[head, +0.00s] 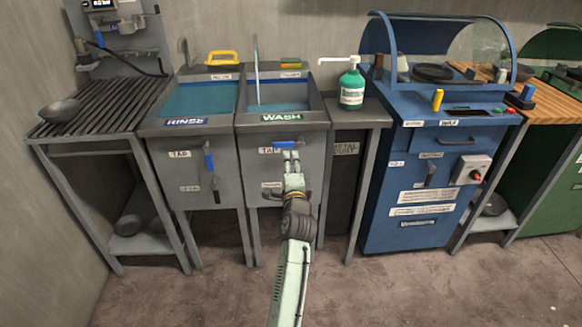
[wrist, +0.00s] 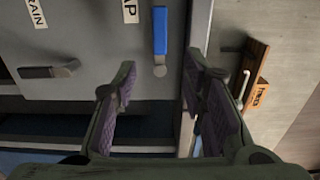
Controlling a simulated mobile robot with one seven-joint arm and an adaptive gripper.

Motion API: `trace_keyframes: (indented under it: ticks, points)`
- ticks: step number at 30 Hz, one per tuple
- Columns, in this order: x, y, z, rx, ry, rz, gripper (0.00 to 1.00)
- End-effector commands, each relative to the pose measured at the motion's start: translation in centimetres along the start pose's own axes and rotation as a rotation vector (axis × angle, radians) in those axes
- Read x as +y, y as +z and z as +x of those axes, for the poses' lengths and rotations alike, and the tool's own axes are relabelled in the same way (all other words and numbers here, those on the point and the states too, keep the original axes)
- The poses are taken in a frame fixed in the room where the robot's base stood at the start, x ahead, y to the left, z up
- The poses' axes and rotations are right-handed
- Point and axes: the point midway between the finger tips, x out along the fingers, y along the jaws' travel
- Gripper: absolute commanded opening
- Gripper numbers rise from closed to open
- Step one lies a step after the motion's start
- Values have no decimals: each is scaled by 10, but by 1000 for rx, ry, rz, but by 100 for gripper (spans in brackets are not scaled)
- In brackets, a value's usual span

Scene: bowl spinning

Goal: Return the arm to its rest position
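My arm (head: 289,279) reaches up from the bottom of the head view to the front of the wash sink (head: 325,115). My gripper (head: 291,153) is open and empty in front of the sink's panel, near the tap label and the blue-handled tap lever. In the wrist view, my gripper (wrist: 155,82) has its two purple-padded fingers spread wide apart. The blue tap handle (wrist: 160,30) shows beyond the gap between them, and I see no contact. A grey drain handle (wrist: 48,71) lies to the left of the fingers there.
The rinse sink (head: 187,122) stands to the left, with a slatted rack (head: 95,110) beyond it. A green soap bottle (head: 352,86) stands on a small counter to the right. A blue machine (head: 430,165) is further right. The floor (head: 190,300) in front is clear.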

Motion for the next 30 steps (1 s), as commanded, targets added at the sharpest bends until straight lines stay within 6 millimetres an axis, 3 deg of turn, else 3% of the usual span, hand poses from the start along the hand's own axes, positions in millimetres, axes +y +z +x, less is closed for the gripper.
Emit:
trace_keyframes:
  ticks: [17,19,23,26,30]
  points:
    - [0,0,-6,0,0,1,38]
    - [-11,12,-5,-15,-21,-19,38]
    - [-54,59,-7,-70,-111,-106,38]
    - [-104,112,-18,-125,-223,-204,38]
    - [-176,187,-50,-184,-403,-338,38]
